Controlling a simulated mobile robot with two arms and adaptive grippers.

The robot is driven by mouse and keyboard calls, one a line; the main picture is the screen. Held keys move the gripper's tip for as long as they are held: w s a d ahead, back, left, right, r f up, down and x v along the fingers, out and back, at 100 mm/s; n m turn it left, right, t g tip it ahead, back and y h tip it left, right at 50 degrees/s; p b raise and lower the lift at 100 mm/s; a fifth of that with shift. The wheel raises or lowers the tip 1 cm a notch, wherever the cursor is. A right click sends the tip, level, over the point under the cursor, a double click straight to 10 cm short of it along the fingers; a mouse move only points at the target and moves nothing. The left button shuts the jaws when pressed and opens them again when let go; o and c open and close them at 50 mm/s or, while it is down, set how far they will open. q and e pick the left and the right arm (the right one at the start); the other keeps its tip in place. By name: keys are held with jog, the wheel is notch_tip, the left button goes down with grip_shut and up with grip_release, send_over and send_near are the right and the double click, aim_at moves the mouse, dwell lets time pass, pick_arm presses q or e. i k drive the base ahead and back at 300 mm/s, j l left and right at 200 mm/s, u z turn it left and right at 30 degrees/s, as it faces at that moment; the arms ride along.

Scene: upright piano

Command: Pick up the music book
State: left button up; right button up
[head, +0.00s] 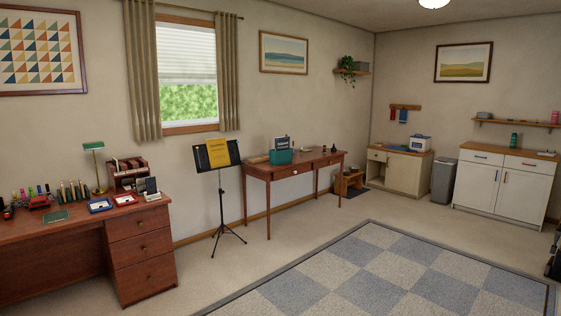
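A yellow music book (218,149) with dark print on its cover rests on the desk of a black music stand (201,159). The stand is upright on a tripod, between the wooden desk at the left and the side table, near the wall under the window. The book leans back on the stand and its front faces me. Neither of my grippers shows in the head view.
A desk (70,235) crowded with small items stands at the left. A checkered rug (390,270) and open floor lie in front.

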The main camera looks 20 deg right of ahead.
aim_at(216, 148)
jog(key=i+l+z, duration=0.1)
jog(key=i+z, duration=0.35)
jog(key=i, duration=3.8)
jog(key=i+l+u, duration=0.1)
jog(key=i+u, duration=0.3)
jog(key=i, duration=0.15)
jog(key=i+l+u, duration=0.35)
jog(key=i, duration=0.2)
jog(key=i+l+u, duration=0.4)
jog(key=i+j, duration=0.05)
jog(key=i, duration=0.05)
